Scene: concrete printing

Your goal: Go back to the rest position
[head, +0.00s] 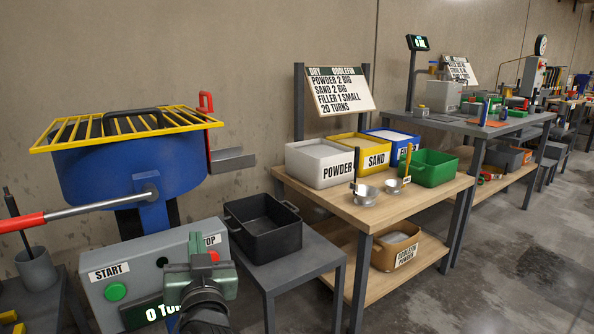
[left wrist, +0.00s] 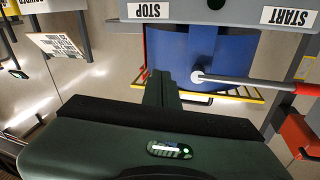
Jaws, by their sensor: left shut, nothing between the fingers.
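My left gripper (head: 198,262) is in front of the grey control box (head: 140,276) in the head view, close to its red stop button (head: 213,256) and partly covering that end. In the left wrist view, which is upside down, the closed fingers (left wrist: 162,88) point toward the blue mixer drum (left wrist: 205,62). Nothing shows between the fingers. I cannot tell whether they touch the box. The green start button (head: 116,291) is uncovered, left of the gripper. The counter display (head: 160,311) is partly hidden. My right gripper is in neither view.
The blue mixer drum (head: 130,172) with a yellow grate (head: 125,125) and red-handled lever (head: 90,208) stands behind the box. A black tub (head: 263,230) on a grey stand is to the right. Beyond is a wooden table (head: 372,205) with bins. Floor at right is clear.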

